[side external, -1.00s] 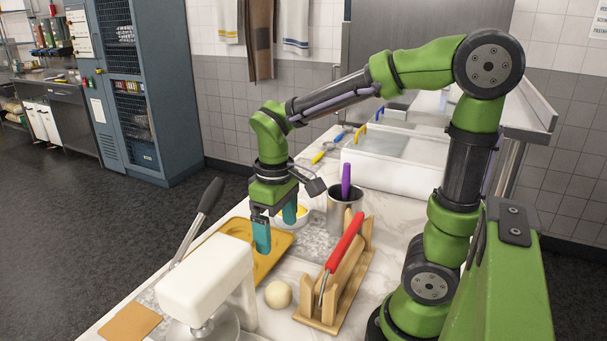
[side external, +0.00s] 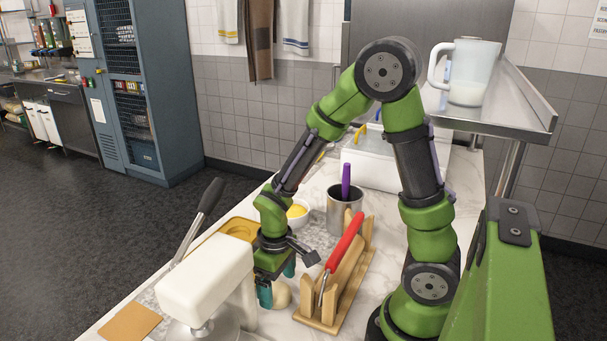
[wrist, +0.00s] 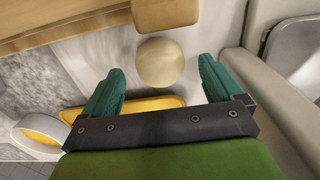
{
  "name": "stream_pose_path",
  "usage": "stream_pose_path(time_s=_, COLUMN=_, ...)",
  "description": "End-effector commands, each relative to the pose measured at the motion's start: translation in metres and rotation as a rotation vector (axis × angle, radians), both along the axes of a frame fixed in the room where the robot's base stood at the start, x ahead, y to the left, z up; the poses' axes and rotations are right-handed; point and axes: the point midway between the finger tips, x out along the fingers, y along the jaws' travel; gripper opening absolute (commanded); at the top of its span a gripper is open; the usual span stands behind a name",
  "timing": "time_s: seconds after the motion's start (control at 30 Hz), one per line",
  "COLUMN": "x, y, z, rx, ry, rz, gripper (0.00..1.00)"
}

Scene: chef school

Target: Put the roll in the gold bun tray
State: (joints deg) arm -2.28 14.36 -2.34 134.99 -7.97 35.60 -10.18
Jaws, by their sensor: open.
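The roll (side external: 281,294) is a pale, round ball on the marble counter, between the white mixer and the wooden rack. In the wrist view the roll (wrist: 160,63) lies just beyond the fingertips, centred in the gap between them. My gripper (side external: 277,287) is low over the roll, its teal fingers open and empty; the wrist view shows the fingers (wrist: 162,75) apart. The gold bun tray (side external: 238,228) lies behind the mixer and my arm, which hide much of it. A strip of the tray (wrist: 150,104) shows in the wrist view.
A white mixer (side external: 212,275) stands close left of the roll. A wooden rack (side external: 350,275) holding a red-handled tool (side external: 345,242) stands close right. A steel pot (side external: 344,214) and a white bowl with yellow contents (side external: 297,212) stand behind.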

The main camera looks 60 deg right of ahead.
Motion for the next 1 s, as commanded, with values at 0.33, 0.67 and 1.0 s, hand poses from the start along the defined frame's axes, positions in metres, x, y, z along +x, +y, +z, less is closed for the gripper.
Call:
stream_pose_path(time_s=0.33, x=-0.0001, y=-0.0001, z=-0.0098, rx=0.000, ry=-0.001, rz=0.001, gripper=0.93)
stream_pose_path(time_s=0.67, x=0.0000, y=-0.0001, z=-0.0095, rx=0.000, ry=-0.001, rz=0.001, gripper=0.42)
stream_pose_path(time_s=1.0, x=0.0008, y=-0.0001, z=-0.0051, rx=0.000, ry=-0.004, rz=0.001, gripper=0.28)
